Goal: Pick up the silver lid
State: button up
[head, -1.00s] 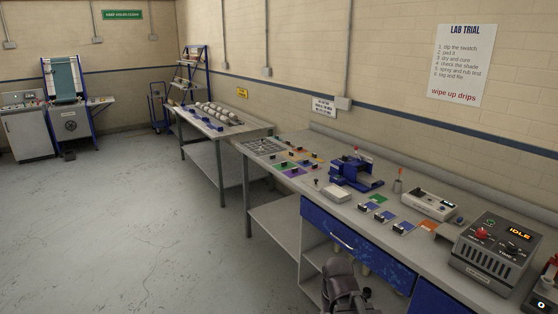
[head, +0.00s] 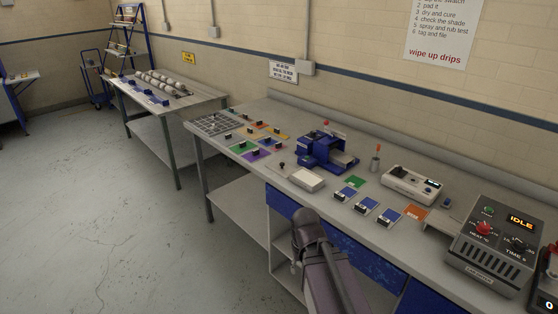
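A small silver-grey flat box or lid (head: 306,179) lies on the long workbench (head: 262,182), near its front edge, left of the blue patches. A small dark knob on a short stem shows at its left end. I cannot tell whether the lid is a separate piece from what lies under it. A dark part of my arm rises in the lower middle, in front of the bench and below the silver piece. My gripper's fingers do not show.
A blue press (head: 322,150) stands behind the silver piece. Coloured swatches (head: 257,153) and a grey grid tray (head: 218,123) lie left. A white instrument (head: 411,186) and a grey heater box (head: 494,241) stand right. Open floor (head: 90,220) lies left.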

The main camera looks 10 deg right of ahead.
aim_at(282, 166)
jog(key=z, duration=0.05)
jog(key=i, duration=0.95)
jog(key=z, duration=0.05)
